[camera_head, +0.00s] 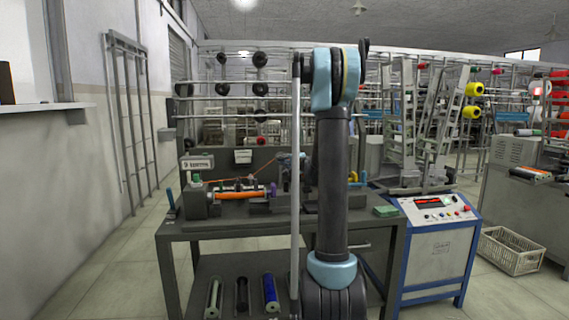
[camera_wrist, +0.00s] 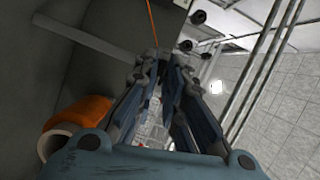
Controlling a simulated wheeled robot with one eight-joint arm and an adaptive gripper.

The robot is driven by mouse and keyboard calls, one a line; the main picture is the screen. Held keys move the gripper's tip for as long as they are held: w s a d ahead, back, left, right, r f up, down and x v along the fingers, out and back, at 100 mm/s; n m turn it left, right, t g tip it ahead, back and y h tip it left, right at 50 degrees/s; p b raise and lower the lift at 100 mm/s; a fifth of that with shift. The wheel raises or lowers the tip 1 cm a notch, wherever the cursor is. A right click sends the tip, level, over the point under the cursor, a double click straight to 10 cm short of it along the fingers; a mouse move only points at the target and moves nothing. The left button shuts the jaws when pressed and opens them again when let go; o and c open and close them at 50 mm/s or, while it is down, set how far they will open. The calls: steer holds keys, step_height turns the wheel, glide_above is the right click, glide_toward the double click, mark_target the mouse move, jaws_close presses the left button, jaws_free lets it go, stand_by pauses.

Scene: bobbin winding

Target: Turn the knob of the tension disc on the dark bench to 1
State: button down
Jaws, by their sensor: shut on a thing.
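The dark bench (camera_head: 235,225) stands in front of me in the head view. My gripper (camera_head: 284,158) is over its middle at the back, partly behind my own arm. In the wrist view my gripper (camera_wrist: 163,58) has its fingers closed in towards each other at the tips, on what appears to be the knob of the tension disc. The fingers cover the knob and the disc, so the dial and its setting cannot be read in either view.
An orange bobbin (camera_head: 238,195) lies on the winder at the bench's left; it also shows in the wrist view (camera_wrist: 75,125). An orange thread (camera_wrist: 152,22) runs close to my fingertips. A green block (camera_head: 385,211) lies at the bench's right. A blue-framed control box (camera_head: 440,250) stands beside the bench.

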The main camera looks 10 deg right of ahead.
steer(key=shift+w+r, duration=0.15)
steer(key=shift+w, duration=0.2)
stand_by(0.7)
steer(key=c, duration=1.7)
jaws_free()
steer(key=shift+a, duration=0.1)
steer(key=shift+f, duration=0.25)
steer(key=shift+v, duration=10.7)
steer(key=shift+v, duration=5.9)
